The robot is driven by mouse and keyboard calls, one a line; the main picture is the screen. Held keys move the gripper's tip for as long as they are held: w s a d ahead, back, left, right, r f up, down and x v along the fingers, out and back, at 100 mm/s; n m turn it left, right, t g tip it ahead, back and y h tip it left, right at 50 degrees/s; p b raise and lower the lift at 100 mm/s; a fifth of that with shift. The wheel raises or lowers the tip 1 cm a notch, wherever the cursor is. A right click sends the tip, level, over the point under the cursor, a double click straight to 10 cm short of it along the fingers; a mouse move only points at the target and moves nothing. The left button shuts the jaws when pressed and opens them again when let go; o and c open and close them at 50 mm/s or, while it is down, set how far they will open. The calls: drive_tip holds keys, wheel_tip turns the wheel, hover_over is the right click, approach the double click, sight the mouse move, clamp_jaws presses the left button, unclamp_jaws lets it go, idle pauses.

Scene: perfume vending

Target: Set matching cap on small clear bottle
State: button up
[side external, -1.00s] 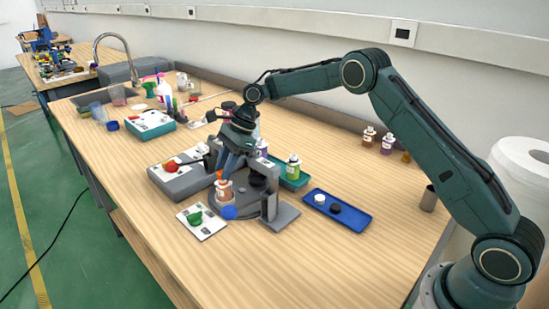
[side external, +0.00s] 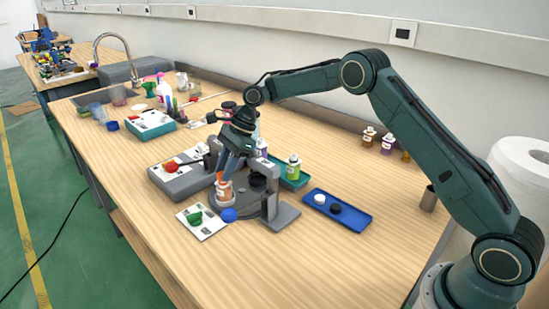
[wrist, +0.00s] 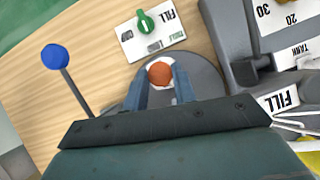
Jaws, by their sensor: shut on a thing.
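My gripper (side external: 222,177) points down at the filling station and is shut on an orange cap (wrist: 159,73), which shows between the fingertips in the wrist view. The small bottle (side external: 225,193), with orange contents and a pale label, stands upright on the station's round grey plate (side external: 246,208) directly below the gripper. In the wrist view a whitish rim shows around the cap. The fingers partly hide the cap and bottle top, so I cannot tell whether the cap is fully seated.
A blue-knobbed lever (side external: 229,215) and a green-dial FILL card (side external: 202,222) lie close in front. A grey red-knobbed unit (side external: 180,183) stands left. A blue tray (side external: 350,217) with white and black caps lies right. Bottles stand in a teal tray (side external: 296,183) behind. The front table is clear.

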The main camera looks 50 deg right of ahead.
drive_tip(key=shift+f, duration=0.25)
idle(0.5)
drive_tip(key=o, duration=1.5)
drive_tip(key=shift+s+f, duration=0.1)
drive_tip(key=shift+r, duration=4)
